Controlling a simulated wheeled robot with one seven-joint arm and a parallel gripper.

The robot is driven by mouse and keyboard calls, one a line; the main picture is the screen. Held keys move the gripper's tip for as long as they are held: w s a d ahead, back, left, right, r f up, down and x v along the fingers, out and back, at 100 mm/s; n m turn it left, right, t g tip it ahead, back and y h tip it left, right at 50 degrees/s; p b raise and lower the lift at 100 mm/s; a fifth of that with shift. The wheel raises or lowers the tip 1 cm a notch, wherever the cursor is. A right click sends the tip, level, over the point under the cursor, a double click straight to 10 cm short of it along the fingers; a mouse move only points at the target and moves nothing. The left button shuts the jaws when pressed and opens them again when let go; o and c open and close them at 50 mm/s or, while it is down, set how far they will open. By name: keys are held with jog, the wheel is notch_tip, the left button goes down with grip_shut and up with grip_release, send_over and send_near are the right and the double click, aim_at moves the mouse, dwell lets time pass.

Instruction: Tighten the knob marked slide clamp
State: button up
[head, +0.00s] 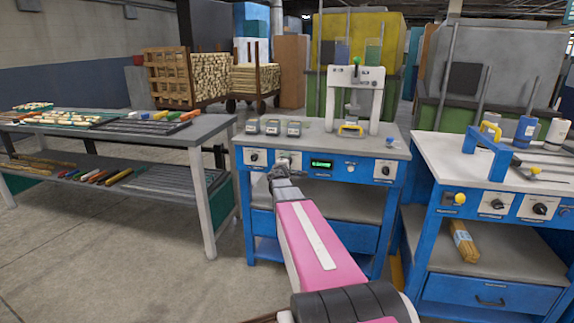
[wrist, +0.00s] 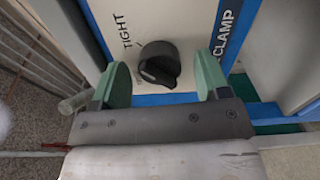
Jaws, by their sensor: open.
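A round black knob (wrist: 158,62) sits on a white panel (wrist: 185,18) with a blue border in the wrist view. "TIGHT" is printed to its left and "CLAMP" to its right; any word before "CLAMP" is hidden. The knob's raised grip slants, its lower end toward the bottom of the picture. My gripper (wrist: 162,82) is open, its green fingertips on either side of the knob's lower part, with gaps to it. I cannot tell the depth between them. In the head view my gripper (head: 281,171) is at the blue bench's front panel and partly covers it.
The blue bench (head: 222,146) carries a white press (head: 356,78) and several small grey blocks. Its front also has another knob (head: 254,157) at left, a green display (head: 320,163) and a knob (head: 386,170) at right. A grey table (head: 216,125) stands left, another blue bench (head: 440,150) right.

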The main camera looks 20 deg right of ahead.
jog(key=shift+s, duration=0.1)
jog(key=v, duration=1)
jog(key=shift+s+a, duration=0.25)
jog(key=shift+a, duration=0.05)
jog(key=s+a+f+m+g+y, duration=0.2)
jog(key=s+a+f+m+g, duration=0.1)
jog(key=s+f+m+g, duration=0.85)
jog(key=s+a+f+g+y, duration=0.1)
jog(key=s+a+f+y, duration=0.3)
jog(key=s+a, duration=0.2)
jog(key=s+a+f+g+y, duration=0.2)
jog(key=s+a+f+y, duration=0.2)
jog(key=s+a, duration=0.3)
jog(key=shift+s+a+f+m, duration=0.2)
jog(key=shift+a+f+m, duration=0.15)
jog(key=shift+a, duration=0.25)
